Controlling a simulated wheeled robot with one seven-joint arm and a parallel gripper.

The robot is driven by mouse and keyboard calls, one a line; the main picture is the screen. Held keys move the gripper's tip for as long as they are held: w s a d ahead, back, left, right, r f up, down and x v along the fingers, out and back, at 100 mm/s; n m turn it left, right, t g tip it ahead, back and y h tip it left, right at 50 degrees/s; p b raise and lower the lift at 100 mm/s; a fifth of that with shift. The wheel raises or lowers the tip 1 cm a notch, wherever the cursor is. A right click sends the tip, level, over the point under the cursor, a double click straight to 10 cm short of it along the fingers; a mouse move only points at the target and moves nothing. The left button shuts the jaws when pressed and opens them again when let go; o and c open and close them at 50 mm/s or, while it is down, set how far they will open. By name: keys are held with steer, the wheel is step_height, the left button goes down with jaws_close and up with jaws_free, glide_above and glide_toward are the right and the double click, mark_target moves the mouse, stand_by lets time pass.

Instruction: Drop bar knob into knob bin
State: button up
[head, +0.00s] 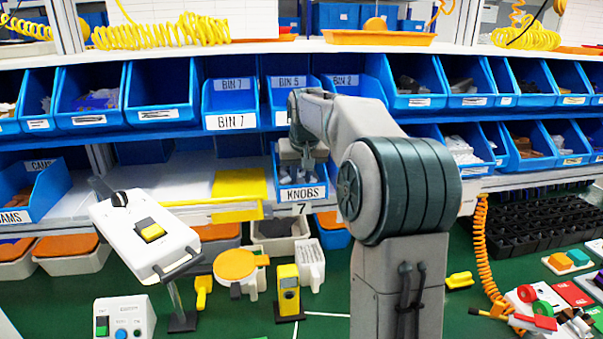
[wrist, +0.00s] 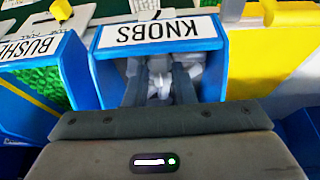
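The knob bin, a blue bin labelled KNOBS (head: 300,195), is on the lower shelf in the middle of the head view. Its label, upside down, also shows in the wrist view (wrist: 160,31). My gripper (head: 301,165) is at the mouth of this bin, pointing down into it. In the wrist view its two dark fingers (wrist: 160,92) stand apart inside the bin outline. Pale grey pieces (wrist: 160,82) show between and behind the fingers; they appear to lie in the bin. I cannot single out the bar knob among them.
Labelled blue bins (head: 230,105) hang above. A white switch box (head: 145,235) with a black lever stands at left.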

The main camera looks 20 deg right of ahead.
steer(key=shift+o, duration=0.5)
steer(key=shift+r, duration=0.15)
steer(key=shift+r, duration=0.25)
steer(key=v, duration=1.2)
steer(key=s+a+f, duration=0.4)
steer(key=s+f, duration=0.3)
steer(key=s, duration=0.2)
steer(key=s+a+f+n, duration=0.1)
steer(key=s+a+f, duration=0.2)
steer(key=s+f, duration=0.4)
steer(key=s+a+f+n+g+y, duration=0.1)
steer(key=s+a+f, duration=0.3)
steer(key=s, duration=0.9)
step_height(320, 180, down, 3)
steer(key=shift+s+a+f, duration=0.15)
steer(key=shift+a+f, duration=0.05)
steer(key=shift+a, duration=0.15)
